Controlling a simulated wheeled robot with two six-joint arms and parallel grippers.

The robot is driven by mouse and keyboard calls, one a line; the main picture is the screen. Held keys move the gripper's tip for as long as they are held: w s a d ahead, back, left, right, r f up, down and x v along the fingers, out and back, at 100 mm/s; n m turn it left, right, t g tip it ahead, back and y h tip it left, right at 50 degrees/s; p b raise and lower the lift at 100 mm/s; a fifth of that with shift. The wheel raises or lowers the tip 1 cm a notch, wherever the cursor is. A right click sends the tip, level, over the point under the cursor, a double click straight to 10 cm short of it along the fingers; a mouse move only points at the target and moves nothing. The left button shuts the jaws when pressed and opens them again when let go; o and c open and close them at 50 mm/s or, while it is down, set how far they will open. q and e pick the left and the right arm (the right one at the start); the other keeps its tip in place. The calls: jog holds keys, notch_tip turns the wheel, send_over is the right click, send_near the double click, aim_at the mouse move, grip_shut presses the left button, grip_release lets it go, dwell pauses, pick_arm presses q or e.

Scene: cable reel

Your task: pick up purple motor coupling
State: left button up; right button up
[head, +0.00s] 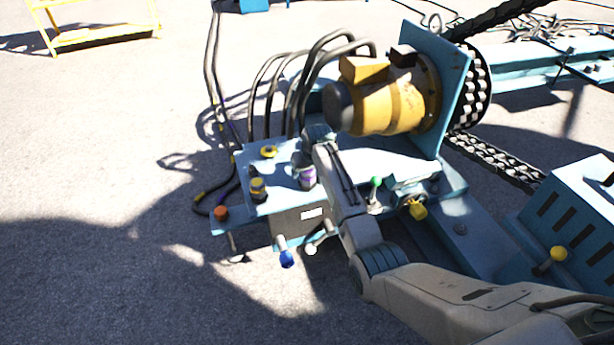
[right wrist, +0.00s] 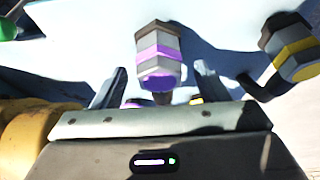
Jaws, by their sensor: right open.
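The purple motor coupling (right wrist: 160,52) is a grey hexagonal fitting with purple bands, upright on the blue bench in the right wrist view. In the head view the coupling (head: 307,176) shows beside my right forearm, partly covered near its top. My right gripper (right wrist: 162,90) is open, its two fingers spread below the coupling in the wrist picture. The coupling does not look held; I cannot tell how near the fingers are in depth. In the head view my right wrist reaches over the bench and its fingertips are hard to make out. My left gripper is not in view.
A yellow-banded fitting (right wrist: 292,47) stands close by, and a yellow motor (head: 385,103) rises behind. Green (head: 375,183), blue (head: 287,258) and yellow (head: 418,210) knobs line the blue bench (head: 278,205). Black cables (head: 290,90) run behind. Open ground lies left.

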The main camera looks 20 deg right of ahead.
jog(key=shift+x, duration=1.2)
jog(key=c, duration=1)
jog(key=shift+r, duration=0.1)
jog(key=shift+c, duration=0.9)
jog(key=shift+r, duration=0.1)
